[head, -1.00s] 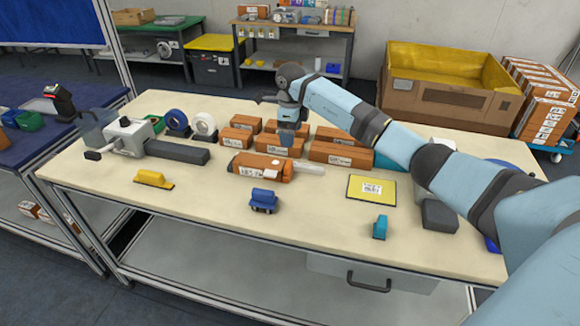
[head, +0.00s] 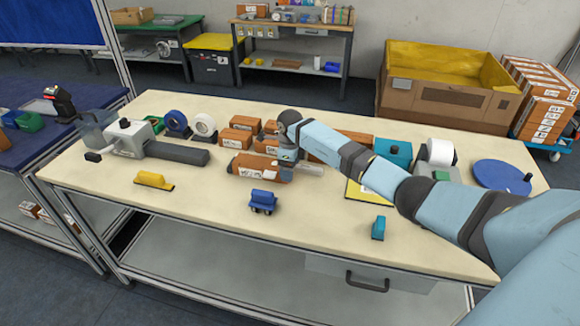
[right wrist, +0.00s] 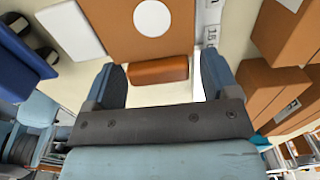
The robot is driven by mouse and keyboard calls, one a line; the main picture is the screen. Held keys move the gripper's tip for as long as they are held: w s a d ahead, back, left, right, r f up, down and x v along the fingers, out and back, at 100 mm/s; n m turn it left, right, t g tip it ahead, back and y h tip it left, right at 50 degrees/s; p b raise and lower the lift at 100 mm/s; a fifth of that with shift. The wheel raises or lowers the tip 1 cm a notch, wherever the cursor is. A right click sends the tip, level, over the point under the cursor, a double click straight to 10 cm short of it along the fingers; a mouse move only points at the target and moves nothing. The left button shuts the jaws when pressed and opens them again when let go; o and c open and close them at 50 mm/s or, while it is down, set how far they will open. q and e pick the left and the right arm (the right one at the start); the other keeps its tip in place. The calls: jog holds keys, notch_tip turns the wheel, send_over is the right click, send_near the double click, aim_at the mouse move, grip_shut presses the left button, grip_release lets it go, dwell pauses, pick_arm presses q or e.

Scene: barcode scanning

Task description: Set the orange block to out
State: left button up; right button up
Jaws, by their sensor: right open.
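The orange block (right wrist: 158,70) is a small block in the right wrist view, between the fingers of my right gripper (right wrist: 161,80). Beyond the block is a larger orange-brown body (right wrist: 120,35) with a white disc. In the head view my right gripper (head: 287,164) is over the right part of the labelled orange unit (head: 245,165), beside its pale end piece (head: 310,169). The gripper and wrist hide the small block there. My left gripper is not in view.
Several brown labelled boxes (head: 240,138) stand just behind the unit. A blue wheeled item (head: 263,199) and a yellow-handled tool (head: 153,179) are in front. A yellow mat (head: 355,188) is partly under my arm.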

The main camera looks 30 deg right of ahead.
jog(key=c, duration=1.3)
jog(key=s+d+p, duration=0.1)
jog(key=s+d, duration=0.1)
jog(key=s+d+p, duration=0.1)
jog(key=s+d, duration=0.2)
jog(key=shift+s+r, duration=0.1)
jog(key=shift+s, duration=0.25)
jog(key=shift+s+d, duration=0.25)
jog(key=shift+s, duration=0.05)
jog(key=o, duration=1.3)
jog(key=shift+s+d, duration=0.15)
jog(key=shift+s, duration=0.05)
